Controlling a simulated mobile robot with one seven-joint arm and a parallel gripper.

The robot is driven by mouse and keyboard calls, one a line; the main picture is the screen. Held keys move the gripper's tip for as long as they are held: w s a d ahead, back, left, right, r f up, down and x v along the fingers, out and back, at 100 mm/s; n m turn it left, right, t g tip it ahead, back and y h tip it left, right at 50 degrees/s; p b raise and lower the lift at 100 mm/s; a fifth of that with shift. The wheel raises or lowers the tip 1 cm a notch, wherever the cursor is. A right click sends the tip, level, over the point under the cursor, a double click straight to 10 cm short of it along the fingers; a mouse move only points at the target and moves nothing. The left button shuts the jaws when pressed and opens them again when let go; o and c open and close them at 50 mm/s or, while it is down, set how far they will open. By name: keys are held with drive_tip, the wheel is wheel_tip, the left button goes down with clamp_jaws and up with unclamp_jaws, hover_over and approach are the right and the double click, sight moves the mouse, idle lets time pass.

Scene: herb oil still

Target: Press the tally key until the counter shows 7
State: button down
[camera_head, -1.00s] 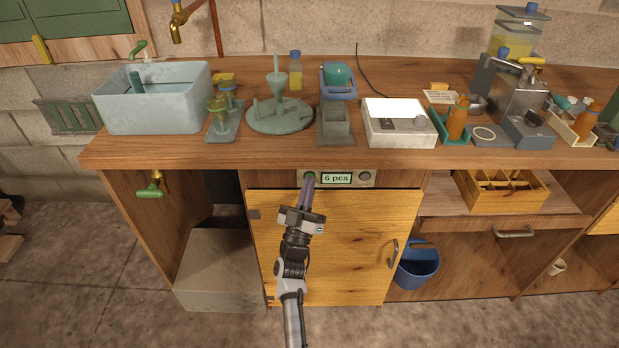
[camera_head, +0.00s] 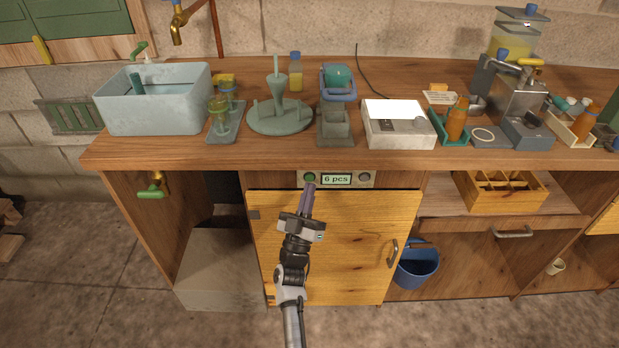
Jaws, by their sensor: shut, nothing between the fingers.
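The tally counter (camera_head: 337,179) is a panel on the front of the bench, just under the worktop edge. Its display reads "6 pcs". A green round key (camera_head: 309,178) sits left of the display, and a grey round knob or key (camera_head: 364,178) sits right of it. My gripper (camera_head: 310,187) is shut and empty, its fingertips pointing up at the green key from just below. The key's face is mostly visible above the tips. I cannot tell whether the tips touch it.
A wooden cupboard door (camera_head: 345,240) lies behind my arm, below the panel. The worktop (camera_head: 200,150) above carries a grey basin (camera_head: 150,110), a white box device (camera_head: 398,135) and several small stands. A blue bucket (camera_head: 417,265) hangs at the right.

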drive_tip(key=shift+s+p, duration=0.75)
drive_tip(key=shift+s, duration=1.65)
